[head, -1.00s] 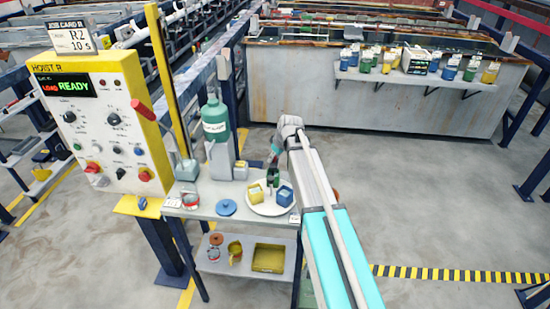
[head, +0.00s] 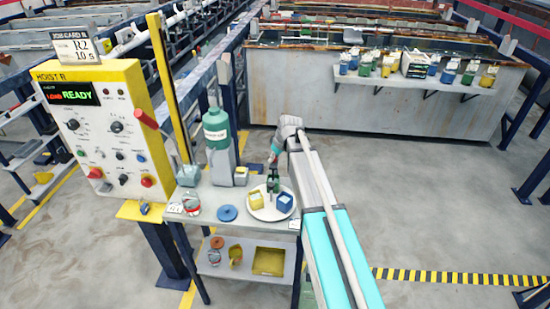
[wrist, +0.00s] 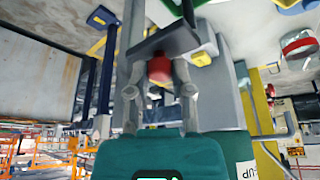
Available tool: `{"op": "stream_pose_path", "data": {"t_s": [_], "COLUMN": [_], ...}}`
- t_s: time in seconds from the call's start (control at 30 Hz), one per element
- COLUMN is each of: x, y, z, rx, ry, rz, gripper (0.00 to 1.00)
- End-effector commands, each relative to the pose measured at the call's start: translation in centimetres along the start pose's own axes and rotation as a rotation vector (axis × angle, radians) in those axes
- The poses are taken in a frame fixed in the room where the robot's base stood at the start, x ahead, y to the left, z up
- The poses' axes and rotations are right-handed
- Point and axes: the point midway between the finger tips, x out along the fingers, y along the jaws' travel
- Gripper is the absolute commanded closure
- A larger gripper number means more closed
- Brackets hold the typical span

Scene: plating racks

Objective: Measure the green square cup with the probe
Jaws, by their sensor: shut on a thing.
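The green square cup (head: 273,185) stands at the back of a round white plate (head: 268,214), behind a yellow cup (head: 256,201) and a blue cup (head: 284,203). My gripper (head: 274,160) is directly above the green cup. In the wrist view my gripper (wrist: 158,80) is shut on the probe, whose red part (wrist: 160,69) shows between the fingers, with a dark crosspiece (wrist: 165,41) beyond it. A green edge (wrist: 188,5) at the top of that view seems to be the cup. Whether the probe's tip touches the cup or is inside it is hidden.
A tall green bottle (head: 216,130) stands left of the plate. The hoist panel (head: 95,120) stands further left. Open floor lies right of my arm.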

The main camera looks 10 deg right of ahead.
Motion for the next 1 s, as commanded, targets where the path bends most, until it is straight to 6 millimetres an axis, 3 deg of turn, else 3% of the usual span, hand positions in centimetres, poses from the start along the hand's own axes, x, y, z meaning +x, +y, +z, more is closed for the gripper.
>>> {"op": "stream_pose_path", "data": {"t_s": [0.3,0.7,0.73,0.77,0.8,1.0], "x": [-2.5,-2.6,-2.6,-2.6,-2.6,-2.6], "y": [0.0,0.1,0.1,0.1,0.1,0.1], "z": [-1.1,-1.2,-1.2,-1.2,-1.2,-1.1], "rx": [0.000,0.001,0.001,0.001,0.001,0.001], "ry": [0.001,0.005,0.005,0.005,0.004,0.002], "rz": [0.000,0.002,0.002,0.001,0.001,0.001], "gripper": [1.00,1.00,0.65,0.60,0.56,0.56]}}
